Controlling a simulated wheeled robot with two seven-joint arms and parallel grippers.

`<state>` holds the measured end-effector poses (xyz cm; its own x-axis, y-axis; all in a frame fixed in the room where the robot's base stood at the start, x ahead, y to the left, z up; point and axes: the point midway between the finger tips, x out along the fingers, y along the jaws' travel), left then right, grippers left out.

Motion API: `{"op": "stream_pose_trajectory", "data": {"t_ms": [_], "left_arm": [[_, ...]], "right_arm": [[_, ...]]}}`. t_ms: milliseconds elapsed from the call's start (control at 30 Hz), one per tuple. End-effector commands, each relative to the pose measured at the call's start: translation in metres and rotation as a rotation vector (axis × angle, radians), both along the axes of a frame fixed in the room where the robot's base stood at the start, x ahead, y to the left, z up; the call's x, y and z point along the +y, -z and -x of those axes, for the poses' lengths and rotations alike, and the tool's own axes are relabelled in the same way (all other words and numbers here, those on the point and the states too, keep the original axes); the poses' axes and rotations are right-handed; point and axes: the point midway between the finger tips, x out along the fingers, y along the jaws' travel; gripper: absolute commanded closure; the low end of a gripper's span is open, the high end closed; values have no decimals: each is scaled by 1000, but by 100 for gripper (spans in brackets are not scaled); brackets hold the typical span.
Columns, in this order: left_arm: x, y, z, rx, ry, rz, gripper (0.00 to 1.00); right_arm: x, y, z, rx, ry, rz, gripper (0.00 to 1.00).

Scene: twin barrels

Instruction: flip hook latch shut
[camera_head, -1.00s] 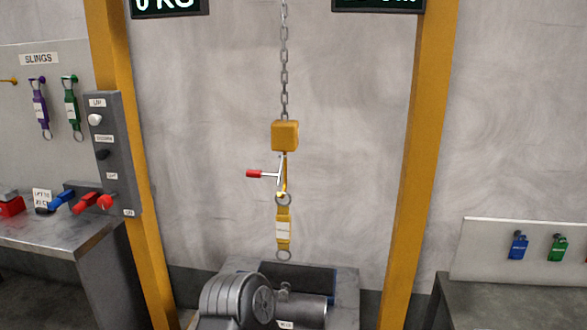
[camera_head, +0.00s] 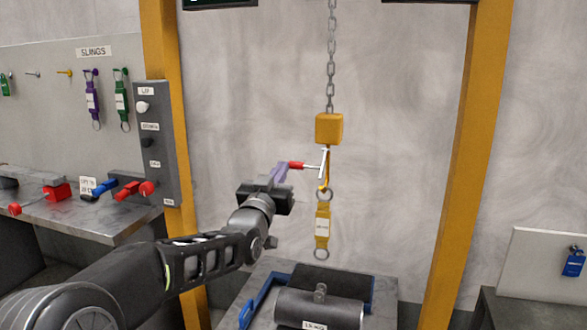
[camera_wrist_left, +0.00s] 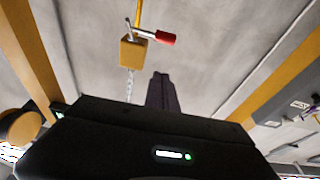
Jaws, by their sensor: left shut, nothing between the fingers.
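A yellow hook block (camera_head: 329,128) hangs on a chain in mid-frame. Below it is the hook (camera_head: 327,178), with a yellow sling (camera_head: 322,225) hanging by its upper ring. The latch lever (camera_head: 312,167) sticks out to the left of the hook, with a red grip (camera_head: 296,165) at its end. My left gripper (camera_head: 281,172) is shut and empty, its purplish fingers just left of the red grip; I cannot tell if they touch. In the left wrist view, the red grip (camera_wrist_left: 166,39) and block (camera_wrist_left: 132,53) appear beyond the shut fingers (camera_wrist_left: 161,92), apart in the picture. My right gripper is not in view.
A yellow frame has a left post (camera_head: 163,60) and a right post (camera_head: 478,140). A grey control box (camera_head: 155,140) is on the left post. A dark cylindrical load (camera_head: 320,308) lies below the sling. A bench (camera_head: 110,222) with tools stands left.

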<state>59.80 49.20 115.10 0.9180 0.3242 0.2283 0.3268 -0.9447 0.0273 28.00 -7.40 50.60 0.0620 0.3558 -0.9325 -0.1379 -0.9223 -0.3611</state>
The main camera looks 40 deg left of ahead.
Motion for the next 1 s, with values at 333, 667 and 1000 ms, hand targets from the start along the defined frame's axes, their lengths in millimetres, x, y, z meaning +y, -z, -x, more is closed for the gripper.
{"op": "stream_pose_trajectory", "data": {"t_ms": [333,667,1000], "left_arm": [[-2,-9,0,-21,-1,-38,100],[4,-14,-19,-19,0,-37,100],[24,-32,-78,-19,0,-37,100]], "right_arm": [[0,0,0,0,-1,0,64],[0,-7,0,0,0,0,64],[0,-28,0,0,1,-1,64]]}}
